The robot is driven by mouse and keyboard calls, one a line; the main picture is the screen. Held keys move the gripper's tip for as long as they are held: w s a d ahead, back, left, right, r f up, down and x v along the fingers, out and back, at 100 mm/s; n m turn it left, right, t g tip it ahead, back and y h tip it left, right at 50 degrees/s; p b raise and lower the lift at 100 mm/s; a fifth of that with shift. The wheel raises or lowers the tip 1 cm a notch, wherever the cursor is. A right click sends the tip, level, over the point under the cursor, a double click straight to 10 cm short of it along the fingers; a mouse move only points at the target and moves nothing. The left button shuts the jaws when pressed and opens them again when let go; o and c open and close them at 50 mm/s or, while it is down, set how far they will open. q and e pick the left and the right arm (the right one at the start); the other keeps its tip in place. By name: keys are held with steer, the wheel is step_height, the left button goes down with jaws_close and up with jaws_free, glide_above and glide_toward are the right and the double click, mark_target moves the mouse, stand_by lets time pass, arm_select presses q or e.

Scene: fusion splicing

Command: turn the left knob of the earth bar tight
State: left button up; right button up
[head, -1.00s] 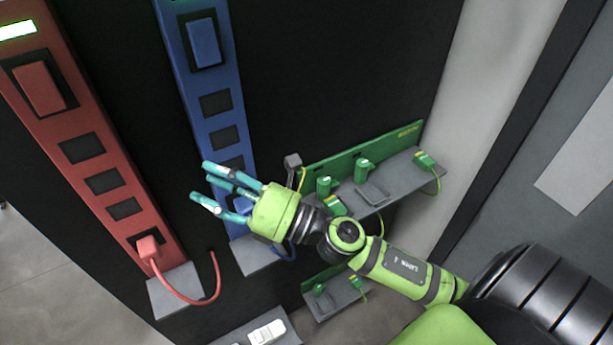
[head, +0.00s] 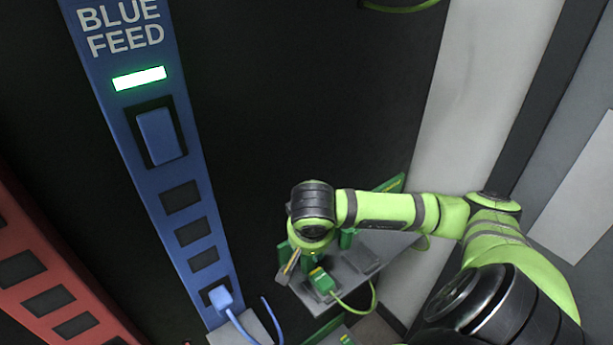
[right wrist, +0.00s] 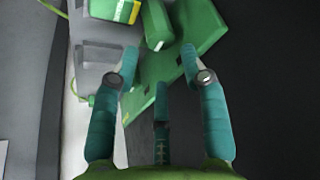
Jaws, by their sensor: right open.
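The green earth bar (head: 390,184) with its grey shelf (head: 385,243) is on the dark panel, right of centre in the head view. The left knob (head: 310,258) is partly hidden under my right wrist. In the right wrist view a green knob-like block (right wrist: 155,24) stands beside the green bar (right wrist: 205,28), just beyond the fingertips. My right gripper (right wrist: 159,66) is open, its teal fingers spread and nothing between them. In the head view its fingers are mostly hidden by the wrist. My left gripper is not in view.
A green and yellow plug (head: 322,281) with a cable sits on the shelf close to the left knob. The blue feed strip (head: 170,215) with its plug (head: 221,297) is to the left, the red strip (head: 40,270) farther left. The dark panel between is bare.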

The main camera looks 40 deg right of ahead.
mark_target(308, 257)
steer(key=p+x, duration=0.1)
steer(key=x, duration=0.4)
steer(key=shift+a, duration=0.15)
steer(key=shift+f, duration=0.3)
steer(key=shift+w+f, duration=0.1)
steer(key=shift+f, duration=0.05)
steer(key=shift+c, duration=1.2)
steer(key=c, duration=0.6)
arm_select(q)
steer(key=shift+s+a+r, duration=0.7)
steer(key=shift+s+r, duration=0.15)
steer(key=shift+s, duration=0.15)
